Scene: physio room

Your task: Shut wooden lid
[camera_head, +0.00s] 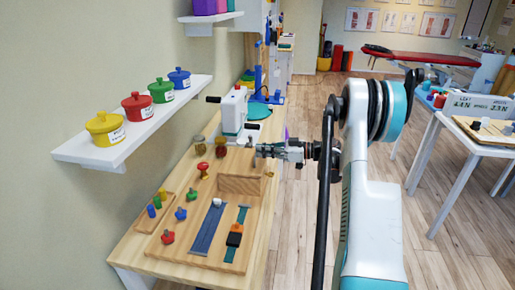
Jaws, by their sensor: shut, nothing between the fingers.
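A pale wooden panel (239,185), which looks like the wooden lid, stands raised on the wooden activity board (178,242) on the bench. Its hinge and exact angle are too small to tell. My gripper (259,151) reaches in from the right, pointing left, beyond the panel's far right end in the picture. It is shut and empty. It appears apart from the panel, though the depth between them is hard to judge.
The board carries several coloured knobs, including a red one (168,237), and blue and green straps. A white device (234,111) stands behind. A wall shelf (75,150) with coloured pots overhangs the left. Floor at right is open before a white table (434,135).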

